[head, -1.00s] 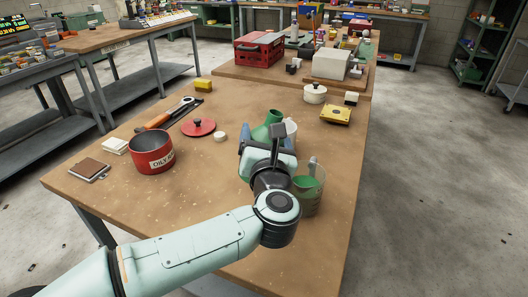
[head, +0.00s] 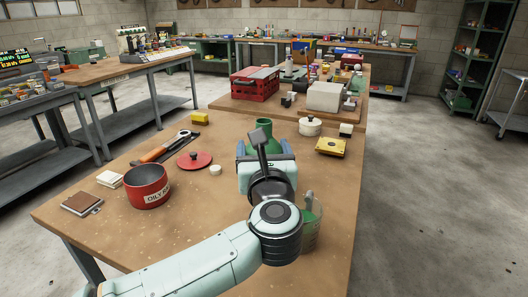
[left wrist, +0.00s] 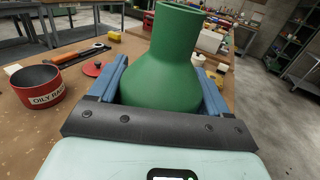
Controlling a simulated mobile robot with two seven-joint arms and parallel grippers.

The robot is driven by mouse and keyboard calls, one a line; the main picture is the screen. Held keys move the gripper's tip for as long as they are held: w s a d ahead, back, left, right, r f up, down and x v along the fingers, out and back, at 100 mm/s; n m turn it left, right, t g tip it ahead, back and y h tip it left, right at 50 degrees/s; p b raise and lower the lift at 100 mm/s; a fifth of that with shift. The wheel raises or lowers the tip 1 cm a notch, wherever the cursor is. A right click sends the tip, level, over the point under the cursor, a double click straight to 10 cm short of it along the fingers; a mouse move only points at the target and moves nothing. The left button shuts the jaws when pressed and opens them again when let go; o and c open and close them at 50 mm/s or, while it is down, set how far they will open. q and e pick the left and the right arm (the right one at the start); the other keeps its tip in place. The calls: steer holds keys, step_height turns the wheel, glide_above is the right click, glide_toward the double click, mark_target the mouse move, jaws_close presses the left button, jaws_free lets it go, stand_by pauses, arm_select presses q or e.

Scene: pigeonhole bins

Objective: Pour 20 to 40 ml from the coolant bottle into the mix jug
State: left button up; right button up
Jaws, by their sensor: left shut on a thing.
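The coolant bottle, a green flask with a wide body and narrower neck, stands roughly upright in the head view (head: 265,128). It also fills the middle of the left wrist view (left wrist: 170,70). My left gripper (head: 265,150) is shut on its body, one blue finger on each side. I cannot tell whether its base touches the table. The mix jug (head: 313,212), clear with green liquid in it, stands near the table's right edge, nearer than the bottle. My left arm hides much of it, and its level cannot be read. My right gripper is not in view.
A red pot labelled as oily (head: 147,187), a red lid (head: 195,160) and a small white cap (head: 215,170) lie to the left.

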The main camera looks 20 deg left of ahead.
arm_select(q)
steer(key=s+a+r+p, duration=0.1)
steer(key=s+a+r, duration=0.2)
steer(key=a+r, duration=0.1)
steer(key=shift+a, duration=0.55)
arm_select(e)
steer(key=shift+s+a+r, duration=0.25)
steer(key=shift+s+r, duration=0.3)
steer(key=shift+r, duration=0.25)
